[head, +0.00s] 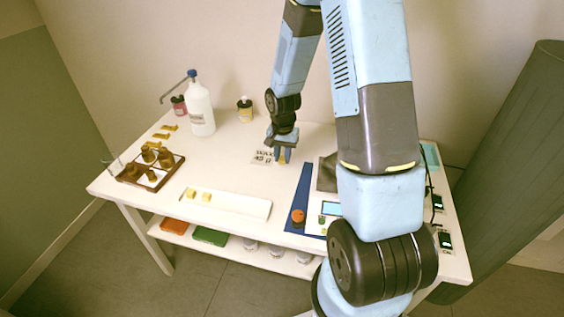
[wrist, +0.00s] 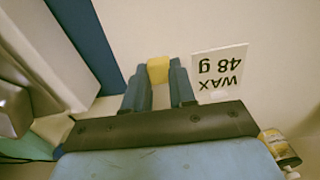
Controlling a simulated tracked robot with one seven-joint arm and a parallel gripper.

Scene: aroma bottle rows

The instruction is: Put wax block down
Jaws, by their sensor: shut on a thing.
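My gripper (head: 283,156) is shut on a small yellow wax block (wrist: 158,69), low over the white table. In the wrist view the block sits between the two blue fingertips (wrist: 158,78). In the head view the fingers mostly hide the block. A white card reading "WAX 48 g" (wrist: 219,70) lies beside the block, and it also shows in the head view (head: 261,157) just left of the gripper. Whether the block touches the table is hard to tell.
Two yellow blocks (head: 206,197) are on a white strip (head: 247,208) at the front. A brown rack of bottles (head: 175,166) is at left. A white wash bottle (head: 201,112) and a small yellow-labelled bottle (head: 245,110) stand behind. A blue strip (head: 302,186) is at right.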

